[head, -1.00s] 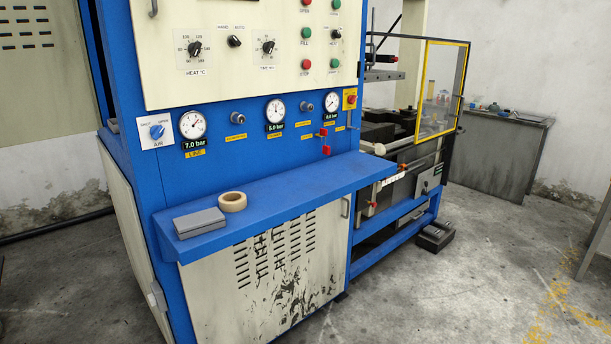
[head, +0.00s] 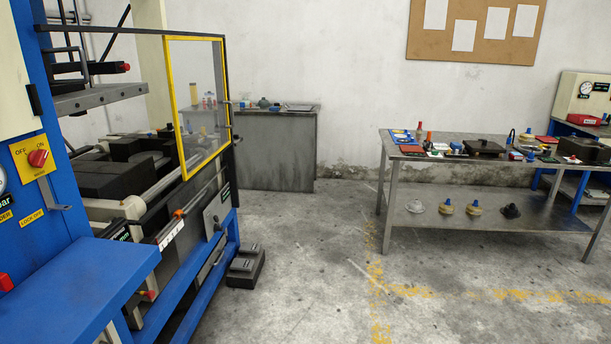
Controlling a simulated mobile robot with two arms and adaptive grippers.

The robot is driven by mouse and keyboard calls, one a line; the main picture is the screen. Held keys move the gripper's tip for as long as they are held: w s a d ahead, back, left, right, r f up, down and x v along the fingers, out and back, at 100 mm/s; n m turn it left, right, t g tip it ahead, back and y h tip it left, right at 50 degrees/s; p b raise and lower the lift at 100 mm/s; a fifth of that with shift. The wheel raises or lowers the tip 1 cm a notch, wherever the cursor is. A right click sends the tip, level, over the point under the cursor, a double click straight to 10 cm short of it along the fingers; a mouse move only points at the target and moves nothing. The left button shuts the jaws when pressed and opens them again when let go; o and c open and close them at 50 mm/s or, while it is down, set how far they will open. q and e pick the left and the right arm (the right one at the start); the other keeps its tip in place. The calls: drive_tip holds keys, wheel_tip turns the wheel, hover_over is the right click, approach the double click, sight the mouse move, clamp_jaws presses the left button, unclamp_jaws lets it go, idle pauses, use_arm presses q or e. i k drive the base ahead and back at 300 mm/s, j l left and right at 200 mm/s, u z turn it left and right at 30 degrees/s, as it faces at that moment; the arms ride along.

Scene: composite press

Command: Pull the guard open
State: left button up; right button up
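The guard (head: 168,110) is a clear panel in a yellow frame on the press at the left of the head view. It hangs below a dark horizontal rail and covers the right part of the press opening. To its left the opening shows dark blocks (head: 105,180) and metal rods. I cannot tell a handle on the guard for sure. Neither of my grippers is in view.
A blue shelf (head: 85,285) juts out at the lower left. A black foot pedal (head: 246,265) lies on the floor beside the press. A grey cabinet (head: 275,150) stands behind. A metal table (head: 395,185) with several items stands at right. The middle floor is clear.

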sight(165, 38)
drive_tip(key=i+z, duration=0.15)
drive_tip(key=i, duration=1.6)
